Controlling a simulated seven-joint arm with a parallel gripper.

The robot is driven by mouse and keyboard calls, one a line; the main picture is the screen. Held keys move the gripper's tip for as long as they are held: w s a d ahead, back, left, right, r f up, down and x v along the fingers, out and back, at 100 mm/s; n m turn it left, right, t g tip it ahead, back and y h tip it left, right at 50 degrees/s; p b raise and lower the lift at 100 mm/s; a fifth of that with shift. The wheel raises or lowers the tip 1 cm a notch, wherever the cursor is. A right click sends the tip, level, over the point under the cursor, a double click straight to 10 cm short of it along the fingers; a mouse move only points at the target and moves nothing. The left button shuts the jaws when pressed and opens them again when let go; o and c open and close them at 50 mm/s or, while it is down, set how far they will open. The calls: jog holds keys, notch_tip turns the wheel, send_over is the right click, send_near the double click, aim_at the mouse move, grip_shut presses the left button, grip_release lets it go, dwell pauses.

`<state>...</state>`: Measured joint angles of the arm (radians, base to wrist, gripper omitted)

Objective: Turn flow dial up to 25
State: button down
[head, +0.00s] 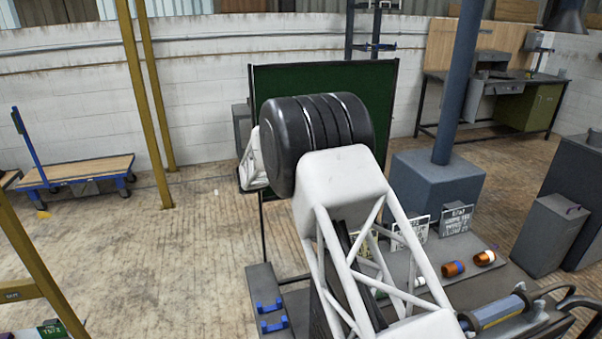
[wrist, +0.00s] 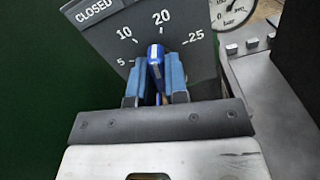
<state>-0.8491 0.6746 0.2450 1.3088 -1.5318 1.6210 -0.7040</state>
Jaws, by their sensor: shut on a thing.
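In the wrist view the flow dial's grey face (wrist: 205,62) carries white marks 5, 10, 20 and 25, with a CLOSED label above on the left. Its blue handle (wrist: 155,52) points up the face, between the 10 and the 20 and nearer the 20. My gripper (wrist: 157,75) has a blue finger on each side of the handle and is shut on it. The fingers hide the lower part of the dial. In the head view my arm hides both the gripper and the dial.
A round gauge (wrist: 232,12) marked bar and a grey block with small knobs (wrist: 252,44) stand right of the dial. A green board (head: 385,85) stands behind my arm.

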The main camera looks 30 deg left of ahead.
jog(key=m, duration=1.2)
jog(key=shift+a+r+m, duration=0.1)
jog(key=shift+m, duration=0.2)
dwell(0.3)
jog(key=c, duration=1.1)
grip_release()
jog(key=shift+v, duration=3.9)
